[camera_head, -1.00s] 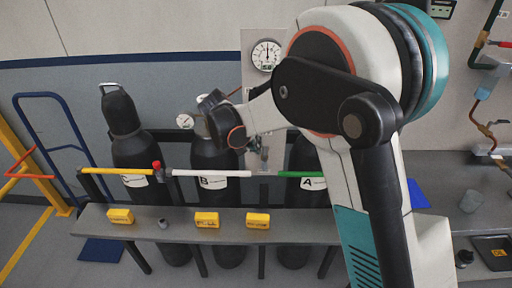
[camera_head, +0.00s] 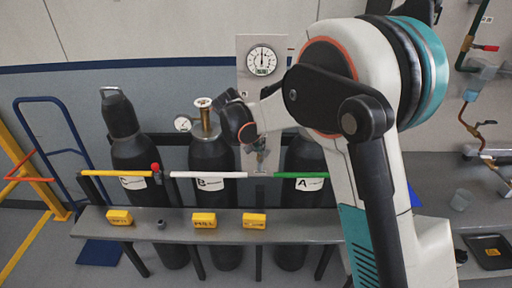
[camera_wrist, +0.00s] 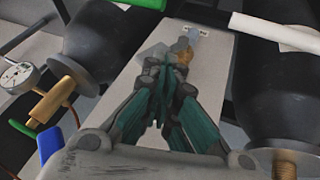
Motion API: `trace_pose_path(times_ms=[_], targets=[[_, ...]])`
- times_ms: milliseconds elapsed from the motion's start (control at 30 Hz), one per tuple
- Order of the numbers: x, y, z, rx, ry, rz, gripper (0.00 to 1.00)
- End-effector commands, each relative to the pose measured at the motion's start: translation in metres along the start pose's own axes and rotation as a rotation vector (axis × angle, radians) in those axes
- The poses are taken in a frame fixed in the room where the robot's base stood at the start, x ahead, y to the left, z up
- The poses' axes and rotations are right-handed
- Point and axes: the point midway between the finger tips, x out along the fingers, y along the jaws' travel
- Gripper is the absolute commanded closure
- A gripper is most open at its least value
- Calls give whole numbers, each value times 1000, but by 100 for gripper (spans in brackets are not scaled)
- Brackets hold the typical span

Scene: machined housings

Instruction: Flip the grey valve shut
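A small valve with a grey lever (camera_wrist: 153,50) and a brass-coloured body (camera_wrist: 183,52) sits on a pale panel (camera_wrist: 207,75) in the wrist view. In the head view a small greyish fitting (camera_head: 262,157) shows low on the panel between cylinders B and A, below my wrist. My gripper (camera_wrist: 163,75) points at the panel, its teal fingers drawn together with nothing visible between them. The fingertips overlap the near side of the valve in the picture; I cannot tell whether they touch it.
Dark cylinders C (camera_head: 133,150), B (camera_head: 210,155) and A (camera_head: 303,160) stand behind a bench (camera_head: 180,229) and coloured rails. A brass valve (camera_head: 205,112) tops B. A gauge (camera_head: 262,61) is above. A red-handled valve (camera_head: 487,48) is at far right.

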Motion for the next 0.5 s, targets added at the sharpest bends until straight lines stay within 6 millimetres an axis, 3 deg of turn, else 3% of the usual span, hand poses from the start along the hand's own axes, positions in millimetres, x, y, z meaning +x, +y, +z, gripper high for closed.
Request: trace_pose_path(times_ms=[500], targets=[[13,23,0,1,0,2,100]])
